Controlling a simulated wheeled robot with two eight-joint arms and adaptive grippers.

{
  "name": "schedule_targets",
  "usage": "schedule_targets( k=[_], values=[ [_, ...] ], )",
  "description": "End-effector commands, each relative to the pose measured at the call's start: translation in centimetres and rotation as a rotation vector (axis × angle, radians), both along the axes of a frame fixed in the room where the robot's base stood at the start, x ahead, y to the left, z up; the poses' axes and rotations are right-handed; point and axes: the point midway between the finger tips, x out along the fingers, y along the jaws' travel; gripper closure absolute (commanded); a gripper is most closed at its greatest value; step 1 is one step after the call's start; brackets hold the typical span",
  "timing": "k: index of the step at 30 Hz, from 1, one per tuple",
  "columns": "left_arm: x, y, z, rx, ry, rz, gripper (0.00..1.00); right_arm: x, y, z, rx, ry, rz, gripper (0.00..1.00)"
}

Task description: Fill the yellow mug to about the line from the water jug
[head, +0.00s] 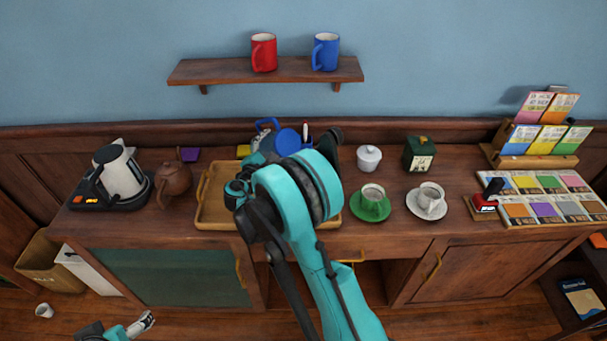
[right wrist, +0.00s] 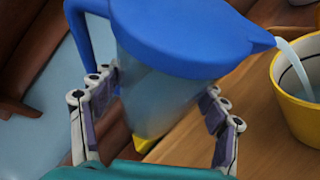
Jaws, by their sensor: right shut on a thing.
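The water jug (right wrist: 175,40) has a blue lid and handle and a clear body; in the right wrist view it is tilted with its spout to the right. My right gripper (right wrist: 162,98) is shut around the jug's body. A stream of water (right wrist: 294,65) runs from the spout into the yellow mug (right wrist: 300,115), which is cut off at the right edge. The mug holds some water, and a dark line shows on its inner wall. In the head view my arm hides most of this, leaving the jug's blue lid (head: 288,142) visible. My left gripper (head: 142,324) is low at the left, away from the cabinet; its jaws are unclear.
A wooden tray (head: 215,222) lies under my right arm. A kettle (head: 120,172) and brown teapot (head: 174,184) stand left of it. Right are a green cup (head: 371,192), white cup (head: 431,196), lidded pot (head: 368,158) and green tin (head: 418,153). Red and blue mugs sit on the shelf (head: 220,70).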

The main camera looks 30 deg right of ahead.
Motion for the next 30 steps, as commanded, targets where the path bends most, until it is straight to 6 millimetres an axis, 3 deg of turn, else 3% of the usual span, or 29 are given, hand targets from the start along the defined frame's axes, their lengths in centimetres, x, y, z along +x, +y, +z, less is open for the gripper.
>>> schedule_targets(
  k=[30],
  values=[
    [0.00,0.00,-0.16,0.000,0.000,0.000,0.20,-0.03,-0.01,0.06,0.007,-0.036,0.001,0.86]
  ],
)
